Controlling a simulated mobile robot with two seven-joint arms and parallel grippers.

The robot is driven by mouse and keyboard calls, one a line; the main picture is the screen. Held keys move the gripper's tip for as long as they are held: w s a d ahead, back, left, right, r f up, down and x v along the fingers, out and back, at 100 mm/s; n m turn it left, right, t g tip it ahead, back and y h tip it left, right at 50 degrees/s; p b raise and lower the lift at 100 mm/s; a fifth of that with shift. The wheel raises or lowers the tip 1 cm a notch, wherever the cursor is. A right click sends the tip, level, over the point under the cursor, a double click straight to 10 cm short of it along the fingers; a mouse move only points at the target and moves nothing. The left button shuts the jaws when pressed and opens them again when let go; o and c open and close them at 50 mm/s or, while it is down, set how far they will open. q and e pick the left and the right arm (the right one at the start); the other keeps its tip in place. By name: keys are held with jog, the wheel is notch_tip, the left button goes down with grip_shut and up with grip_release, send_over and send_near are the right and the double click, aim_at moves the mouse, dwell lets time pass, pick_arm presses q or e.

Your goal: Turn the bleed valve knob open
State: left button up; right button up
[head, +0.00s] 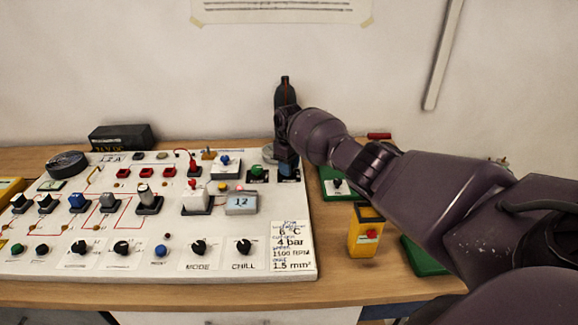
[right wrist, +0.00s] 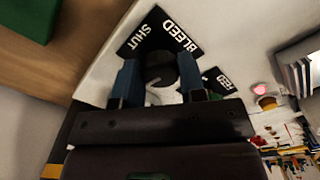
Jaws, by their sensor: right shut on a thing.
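The bleed valve knob (right wrist: 158,66) is dark and round. It sits on a black label plate (right wrist: 136,42) with the white words SHUT and BLEED. My right gripper (right wrist: 158,76) is shut on the knob, with one blue finger on each side of it. A pale mark shows on the knob's near side; its exact pointing is hard to tell. My left gripper is not in view.
A green knob (head: 257,172) stands close left of my right gripper. A wall rises behind the table.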

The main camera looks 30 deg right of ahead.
jog(key=shift+n, duration=1)
jog(key=o, duration=0.9)
jog(key=shift+r, duration=0.2)
notch_tip(320, 180, up, 10)
jog(key=shift+r+p, duration=0.25)
jog(key=shift+p, duration=0.55)
